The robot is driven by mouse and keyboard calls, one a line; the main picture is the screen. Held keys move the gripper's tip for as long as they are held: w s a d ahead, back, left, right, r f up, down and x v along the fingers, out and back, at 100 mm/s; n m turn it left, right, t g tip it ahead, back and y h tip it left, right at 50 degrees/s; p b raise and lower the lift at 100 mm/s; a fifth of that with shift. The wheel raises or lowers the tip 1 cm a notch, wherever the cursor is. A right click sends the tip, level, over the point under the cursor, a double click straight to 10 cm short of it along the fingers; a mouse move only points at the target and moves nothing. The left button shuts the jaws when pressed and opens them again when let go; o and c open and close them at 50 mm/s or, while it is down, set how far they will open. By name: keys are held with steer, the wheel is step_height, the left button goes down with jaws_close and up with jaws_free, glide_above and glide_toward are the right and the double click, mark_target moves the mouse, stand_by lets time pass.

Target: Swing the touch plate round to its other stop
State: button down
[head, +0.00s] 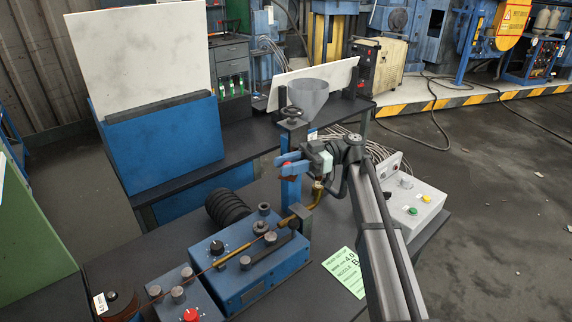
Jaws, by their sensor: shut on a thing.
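My gripper (291,163) reaches in from the right at the blue post (291,190), below its dark handwheel (291,112). Its blue fingers are shut on a small red part (286,168), of which only a bit shows between them. I cannot tell for sure whether this red part belongs to the touch plate. The touch plate itself is not clearly made out, and the fingers and wrist hide much of the area there. Its stops cannot be made out either.
A blue box with knobs (235,285) and a brass rod (247,248) lie front left. A black ribbed coil (229,208) is behind. A grey control box (412,205) stands right. A grey funnel (308,95) rises behind the post. A green card (344,272) lies in front.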

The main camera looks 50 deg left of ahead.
steer(key=c, duration=0.9)
jaws_free()
steer(key=shift+c, duration=0.2)
step_height(320, 180, up, 10)
